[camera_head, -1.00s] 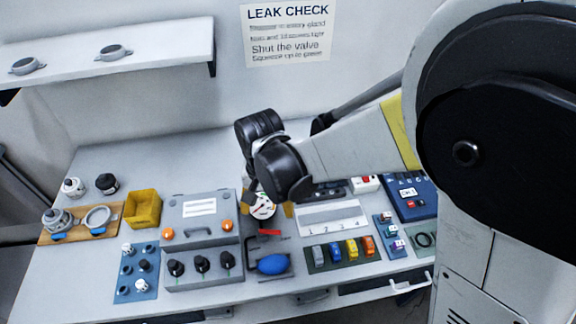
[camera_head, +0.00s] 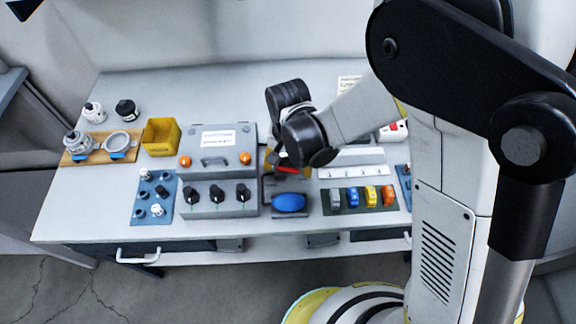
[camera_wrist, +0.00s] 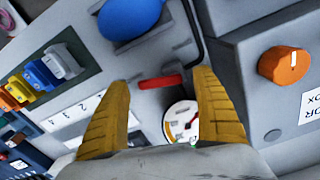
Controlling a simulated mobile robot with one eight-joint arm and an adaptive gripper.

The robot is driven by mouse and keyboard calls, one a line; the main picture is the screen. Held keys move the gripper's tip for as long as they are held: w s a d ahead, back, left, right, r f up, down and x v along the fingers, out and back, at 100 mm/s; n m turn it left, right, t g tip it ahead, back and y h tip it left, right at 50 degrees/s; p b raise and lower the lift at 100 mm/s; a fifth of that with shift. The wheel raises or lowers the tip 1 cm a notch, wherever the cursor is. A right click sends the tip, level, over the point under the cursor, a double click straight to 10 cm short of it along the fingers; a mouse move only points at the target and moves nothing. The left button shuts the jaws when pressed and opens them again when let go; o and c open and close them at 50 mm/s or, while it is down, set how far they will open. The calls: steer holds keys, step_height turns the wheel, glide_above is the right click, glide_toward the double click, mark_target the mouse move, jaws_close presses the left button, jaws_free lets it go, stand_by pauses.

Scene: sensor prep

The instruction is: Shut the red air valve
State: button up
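The red air valve handle (camera_wrist: 160,82) is a short red bar lying crosswise between the tips of my two yellow fingers in the wrist view. It also shows in the head view (camera_head: 287,169), just below my gripper (camera_head: 274,160). My gripper (camera_wrist: 163,78) is open, with a finger on either side of the handle and a gap at each end. I cannot tell whether the fingertips reach down to its height. A round white gauge (camera_wrist: 180,122) sits beside the valve, partly hidden by my gripper. The blue squeeze bulb (camera_head: 289,202) is on the same grey unit.
A grey box with orange knobs (camera_head: 217,143) stands left of the valve, with black knobs in front. A row of coloured blocks (camera_head: 362,196) is to the right. A yellow bin (camera_head: 161,137) and a wooden board (camera_head: 84,157) are farther left.

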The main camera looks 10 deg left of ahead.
steer(key=c, duration=1.1)
steer(key=shift+o, duration=0.2)
steer(key=shift+w+n+b, duration=0.15)
steer(key=shift+n+b, duration=0.05)
steer(key=shift+n, duration=0.6)
steer(key=shift+w+n+b, duration=0.15)
steer(key=shift+n+b, duration=0.05)
steer(key=shift+n, duration=0.6)
steer(key=o, duration=1.2)
steer(key=shift+c, duration=0.2)
steer(key=shift+r, duration=0.1)
step_height(320, 180, up, 12)
